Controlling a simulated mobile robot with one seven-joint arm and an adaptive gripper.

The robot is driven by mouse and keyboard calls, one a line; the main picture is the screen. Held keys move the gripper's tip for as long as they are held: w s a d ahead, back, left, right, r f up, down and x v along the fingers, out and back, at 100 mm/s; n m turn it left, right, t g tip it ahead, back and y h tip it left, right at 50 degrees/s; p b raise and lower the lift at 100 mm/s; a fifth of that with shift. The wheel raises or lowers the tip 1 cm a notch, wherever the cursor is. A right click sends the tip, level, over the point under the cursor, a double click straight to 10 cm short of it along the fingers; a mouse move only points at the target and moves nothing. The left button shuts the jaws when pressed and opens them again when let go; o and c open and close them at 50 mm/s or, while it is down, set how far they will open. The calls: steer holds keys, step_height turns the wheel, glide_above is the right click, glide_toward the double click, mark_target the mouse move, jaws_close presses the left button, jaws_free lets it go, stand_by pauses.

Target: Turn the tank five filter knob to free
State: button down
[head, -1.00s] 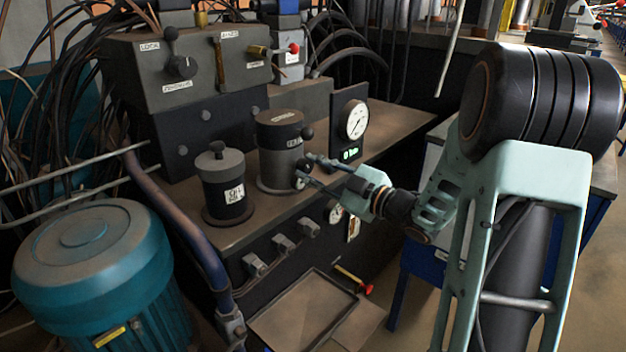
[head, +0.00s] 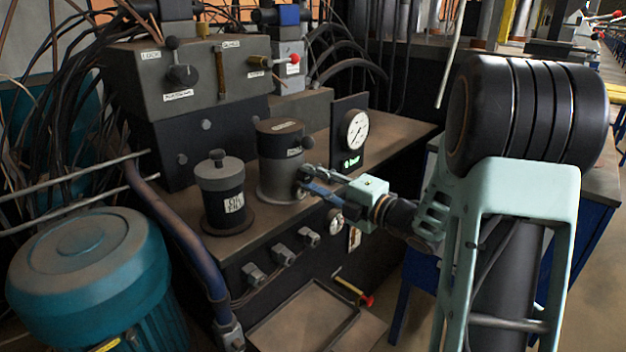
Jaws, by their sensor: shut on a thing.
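A round canister with a dark cap (head: 280,139) and a grey lower body (head: 272,181) stands on the bench, with small labels too blurred to read. A black ball knob (head: 307,143) sticks out at the right of its cap. My gripper (head: 304,181) reaches in from the right with its fingers at the canister's lower right side. It is shut on a small dark round knob there, largely hidden by the fingers. The ball knob above is clear of the fingers. Which canister is tank five cannot be told.
A smaller canister (head: 221,190) with a white label stands to the left. A gauge panel (head: 351,137) stands behind my gripper. A lever box (head: 190,80) is at the back, a teal motor (head: 88,258) at the left. An empty tray (head: 305,320) lies below.

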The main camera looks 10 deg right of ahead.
steer(key=shift+n, duration=0.7)
steer(key=c, duration=1.6)
jaws_free()
steer(key=shift+d, duration=0.1)
steer(key=v, duration=1.2)
steer(key=shift+w, duration=0.1)
